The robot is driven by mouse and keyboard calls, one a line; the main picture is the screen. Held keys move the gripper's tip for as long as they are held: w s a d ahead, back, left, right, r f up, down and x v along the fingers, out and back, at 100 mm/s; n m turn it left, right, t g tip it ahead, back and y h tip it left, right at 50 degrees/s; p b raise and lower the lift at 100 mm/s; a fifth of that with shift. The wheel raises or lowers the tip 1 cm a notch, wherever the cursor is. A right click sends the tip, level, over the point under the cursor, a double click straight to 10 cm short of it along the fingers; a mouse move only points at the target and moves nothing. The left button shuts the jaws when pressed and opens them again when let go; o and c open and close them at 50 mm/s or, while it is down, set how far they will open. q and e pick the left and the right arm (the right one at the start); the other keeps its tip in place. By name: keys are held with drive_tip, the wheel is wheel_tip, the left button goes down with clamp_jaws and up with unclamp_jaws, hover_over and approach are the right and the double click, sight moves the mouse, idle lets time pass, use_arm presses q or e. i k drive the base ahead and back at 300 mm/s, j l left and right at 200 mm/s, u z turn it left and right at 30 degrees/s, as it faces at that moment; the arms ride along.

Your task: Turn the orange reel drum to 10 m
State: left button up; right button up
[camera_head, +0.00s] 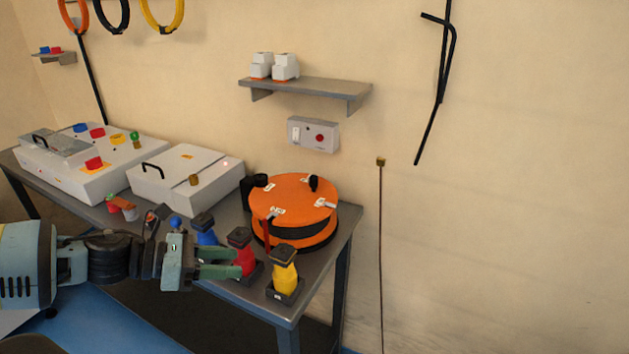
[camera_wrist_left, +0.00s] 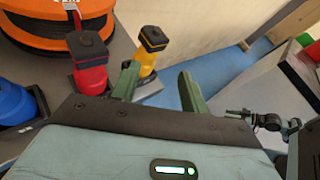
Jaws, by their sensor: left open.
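The orange reel drum (camera_head: 290,196) sits near the right end of the grey bench, with a black knob (camera_head: 313,184) on its top and several white labels around it. Its lower edge also shows at the top left of the left wrist view (camera_wrist_left: 60,42). My left gripper (camera_head: 238,263) is open in front of the drum, apart from it, low near the red and yellow bottle-like items. In the left wrist view its two green fingers (camera_wrist_left: 158,86) are spread with nothing held between them.
Blue (camera_head: 204,230), red (camera_head: 241,252) and yellow (camera_head: 284,270) items with black tops stand along the bench's front edge. White machine boxes (camera_head: 186,178) stand left of the drum. A shelf (camera_head: 305,88) and a switch box (camera_head: 313,134) are on the wall above.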

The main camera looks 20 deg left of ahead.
sight(297, 207)
drive_tip(key=i, duration=0.95)
